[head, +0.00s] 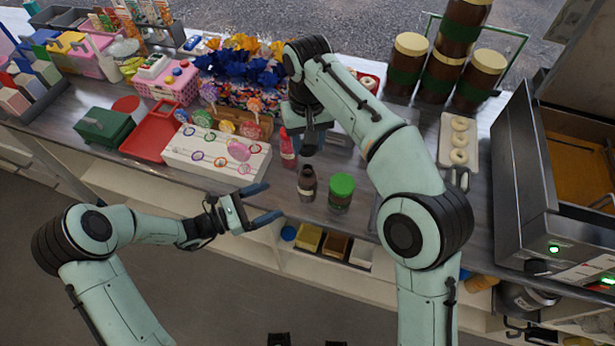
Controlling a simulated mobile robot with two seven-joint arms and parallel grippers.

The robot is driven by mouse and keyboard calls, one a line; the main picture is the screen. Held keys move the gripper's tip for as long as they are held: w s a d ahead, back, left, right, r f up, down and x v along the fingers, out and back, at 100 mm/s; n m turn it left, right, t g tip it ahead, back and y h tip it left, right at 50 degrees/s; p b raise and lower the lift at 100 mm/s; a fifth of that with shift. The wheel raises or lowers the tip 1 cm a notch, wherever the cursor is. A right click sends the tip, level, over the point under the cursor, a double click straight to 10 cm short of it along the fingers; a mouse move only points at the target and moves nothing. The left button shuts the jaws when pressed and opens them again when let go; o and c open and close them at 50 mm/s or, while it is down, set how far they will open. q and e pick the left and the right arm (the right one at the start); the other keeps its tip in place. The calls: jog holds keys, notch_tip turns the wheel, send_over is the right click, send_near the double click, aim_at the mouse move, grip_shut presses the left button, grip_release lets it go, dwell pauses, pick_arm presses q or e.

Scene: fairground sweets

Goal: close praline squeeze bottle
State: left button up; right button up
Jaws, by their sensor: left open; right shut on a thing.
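A small brown squeeze bottle (307,186) with a pale label stands upright near the table's front edge; its top looks dark. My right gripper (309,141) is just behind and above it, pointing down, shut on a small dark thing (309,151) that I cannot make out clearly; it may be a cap. My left gripper (265,204) is open and empty at the front edge, to the left of the brown bottle and apart from it, its fingers pointing right.
A green-lidded jar (341,190) stands close right of the brown bottle; a red bottle (288,148) stands behind left. A white lollipop stand (217,155) and red tray (152,131) lie left. Donuts on a tray (446,128) and a steel appliance (520,190) stand right.

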pick_arm(q)
jog(key=shift+s, duration=0.15)
pick_arm(e)
jog(key=shift+s, duration=0.15)
pick_arm(q)
jog(key=x, duration=1.2)
jog(key=c, duration=1.5)
pick_arm(e)
send_over(308, 170)
jog(key=shift+f, duration=2.5)
jog(key=shift+f, duration=0.9)
jog(key=shift+f, duration=0.55)
